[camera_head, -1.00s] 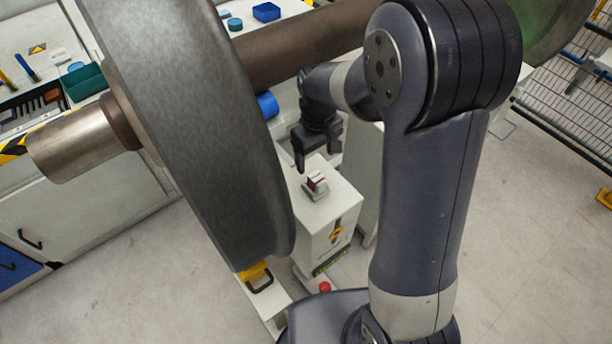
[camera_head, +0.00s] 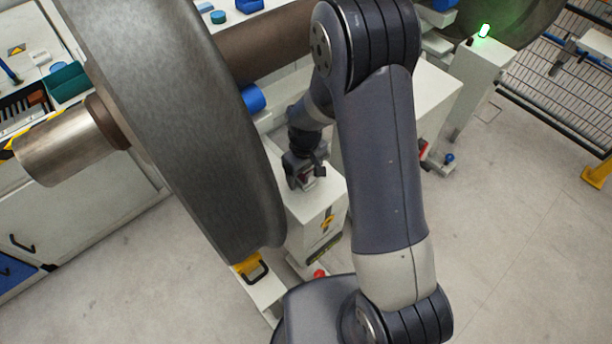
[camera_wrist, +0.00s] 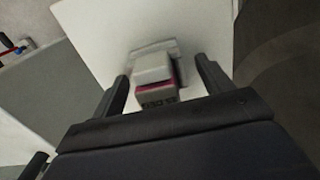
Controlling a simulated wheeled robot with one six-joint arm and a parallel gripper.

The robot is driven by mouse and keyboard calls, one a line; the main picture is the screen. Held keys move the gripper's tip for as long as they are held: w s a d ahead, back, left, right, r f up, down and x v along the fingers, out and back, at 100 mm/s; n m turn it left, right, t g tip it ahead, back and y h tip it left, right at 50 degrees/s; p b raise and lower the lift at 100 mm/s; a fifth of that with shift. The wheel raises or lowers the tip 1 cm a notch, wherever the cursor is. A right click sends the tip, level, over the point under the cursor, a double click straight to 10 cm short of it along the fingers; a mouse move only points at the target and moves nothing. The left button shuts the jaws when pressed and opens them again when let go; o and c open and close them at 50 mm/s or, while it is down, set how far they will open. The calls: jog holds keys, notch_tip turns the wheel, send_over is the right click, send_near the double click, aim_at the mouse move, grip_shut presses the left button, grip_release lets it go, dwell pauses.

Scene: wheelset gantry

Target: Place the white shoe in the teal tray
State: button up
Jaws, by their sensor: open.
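The white shoe (camera_wrist: 153,68), a small pale block with a dark red band, sits on top of a white box-shaped pedestal (camera_head: 319,212). In the wrist view it lies between the two fingers of my gripper (camera_wrist: 163,82). The fingers are open, with a gap visible on each side of it. In the head view my gripper (camera_head: 303,174) is down at the pedestal top and hides most of the shoe. The teal tray (camera_head: 68,84) is on the workbench at the upper left, behind the large wheel.
A large grey wheel (camera_head: 180,120) with its axle (camera_head: 265,45) stands between the pedestal and the workbench. A yellow bracket (camera_head: 248,265) is at the wheel's foot. A blue cylinder (camera_head: 253,99) is near the axle. Open floor lies to the right.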

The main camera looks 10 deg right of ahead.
jog(key=c, duration=1.2)
